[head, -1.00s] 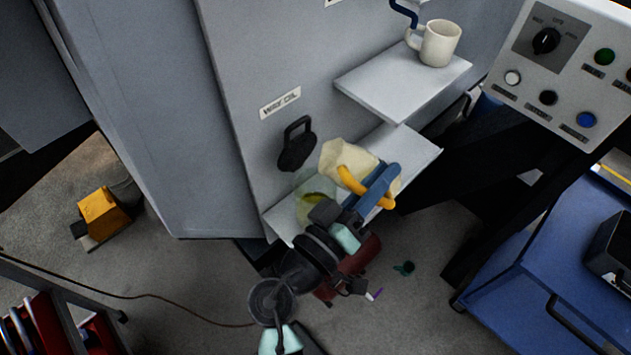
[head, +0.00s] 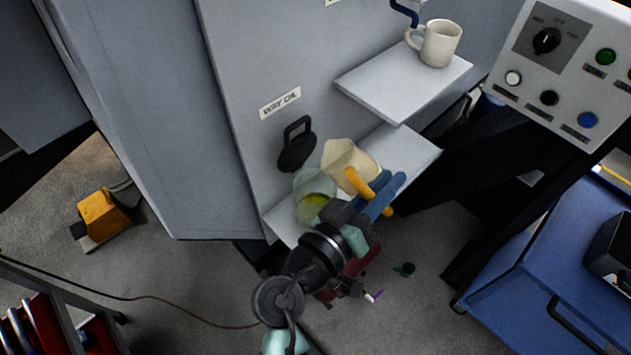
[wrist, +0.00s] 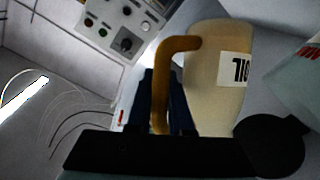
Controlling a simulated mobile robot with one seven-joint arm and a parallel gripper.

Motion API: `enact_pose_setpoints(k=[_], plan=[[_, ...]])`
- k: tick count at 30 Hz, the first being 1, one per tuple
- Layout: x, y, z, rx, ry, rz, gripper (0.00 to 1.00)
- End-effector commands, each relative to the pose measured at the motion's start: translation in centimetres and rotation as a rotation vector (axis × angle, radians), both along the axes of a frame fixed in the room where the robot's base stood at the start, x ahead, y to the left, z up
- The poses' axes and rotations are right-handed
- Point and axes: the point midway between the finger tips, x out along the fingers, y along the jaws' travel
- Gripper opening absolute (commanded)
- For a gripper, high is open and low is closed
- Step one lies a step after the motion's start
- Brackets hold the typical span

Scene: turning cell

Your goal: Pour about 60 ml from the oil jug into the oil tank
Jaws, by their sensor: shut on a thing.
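The oil jug (head: 345,165) is cream with an orange handle (head: 356,183). My gripper (head: 384,190) has blue fingers and is shut on that handle. The jug is tilted, its mouth towards the upper left, beside and slightly above the oil tank (head: 305,183). The tank is a clear vessel with yellow oil low inside, against the grey cabinet, partly hidden by my wrist. In the wrist view the jug (wrist: 215,75) shows its label, and the pale tank with red marking (wrist: 302,82) is at the right edge. I see no stream of oil.
A black lid with a loop (head: 297,147) is on the cabinet under the WAY OIL label (head: 280,102). The lower shelf (head: 415,153) has bare room right of the jug. An upper shelf (head: 385,88) holds a white mug (head: 440,44). A control panel (head: 570,70) stands right.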

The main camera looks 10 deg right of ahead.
Motion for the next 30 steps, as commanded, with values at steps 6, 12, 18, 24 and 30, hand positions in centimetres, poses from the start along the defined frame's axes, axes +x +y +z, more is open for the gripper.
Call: enact_pose_setpoints(k=[6,12,18,24,30], plan=[[-0.5,-1.5,-1.3,0.171,-0.050,0.002,0.00],[-0.8,-2.6,-4.1,0.306,-0.085,0.008,0.00],[-1.0,-3.3,-6.8,0.423,-0.120,0.013,0.00],[-1.1,-4.0,-8.6,0.532,-0.152,0.018,0.00],[-1.2,-4.3,-9.3,0.630,-0.180,0.024,0.00]])
